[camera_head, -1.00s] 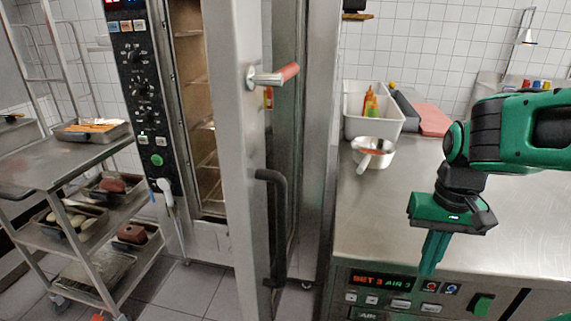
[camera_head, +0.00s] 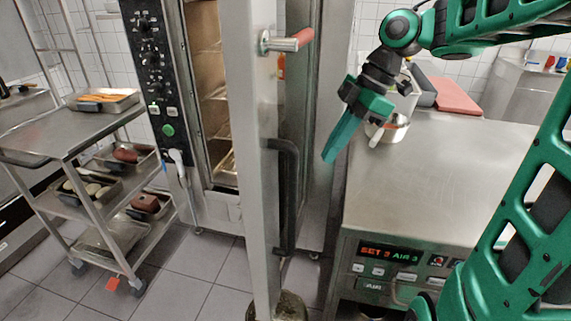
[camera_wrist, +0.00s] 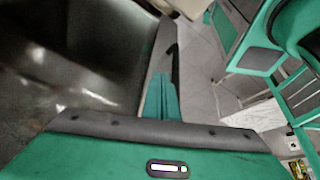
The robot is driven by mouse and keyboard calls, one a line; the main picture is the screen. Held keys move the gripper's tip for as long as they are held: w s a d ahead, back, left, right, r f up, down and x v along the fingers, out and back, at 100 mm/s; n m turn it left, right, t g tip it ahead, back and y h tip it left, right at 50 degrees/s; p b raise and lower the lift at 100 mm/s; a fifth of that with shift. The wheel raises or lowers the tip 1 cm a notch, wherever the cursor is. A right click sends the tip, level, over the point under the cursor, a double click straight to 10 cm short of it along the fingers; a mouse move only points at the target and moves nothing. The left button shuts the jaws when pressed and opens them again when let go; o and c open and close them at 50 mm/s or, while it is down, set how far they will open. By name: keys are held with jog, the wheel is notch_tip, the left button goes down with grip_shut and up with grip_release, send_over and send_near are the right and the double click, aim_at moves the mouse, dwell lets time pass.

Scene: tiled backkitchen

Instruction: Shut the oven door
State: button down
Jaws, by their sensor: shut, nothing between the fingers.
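The oven (camera_head: 150,100) is tall, with a dark control panel. Its door (camera_head: 253,150) stands wide open, seen nearly edge-on and pointing towards me. The door has a black bar handle (camera_head: 291,200) and a red-tipped latch lever (camera_head: 290,41) on its right side. The oven chamber with its racks (camera_head: 212,90) is exposed left of the door. My green gripper (camera_head: 328,157) is shut and empty, to the right of the door and appearing apart from it. In the wrist view, the gripper fingers (camera_wrist: 162,98) point towards the door edge with the black handle (camera_wrist: 171,65).
A steel counter (camera_head: 440,165) with a lit control panel stands on the right, carrying a white pot (camera_head: 392,128) and a red board (camera_head: 452,96). A steel trolley (camera_head: 60,140) with food trays stands at the left. Tiled floor (camera_head: 200,290) is clear left of the door.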

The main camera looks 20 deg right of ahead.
jog(key=w+a+r+n+g+y, duration=0.15)
jog(key=a+r+n, duration=0.25)
jog(key=n, duration=0.7)
send_near(272, 185)
jog(key=shift+d+x, duration=0.2)
jog(key=shift+x, duration=1.95)
jog(key=shift+f+y, duration=0.25)
jog(key=shift+y, duration=0.2)
jog(key=shift+a, duration=0.1)
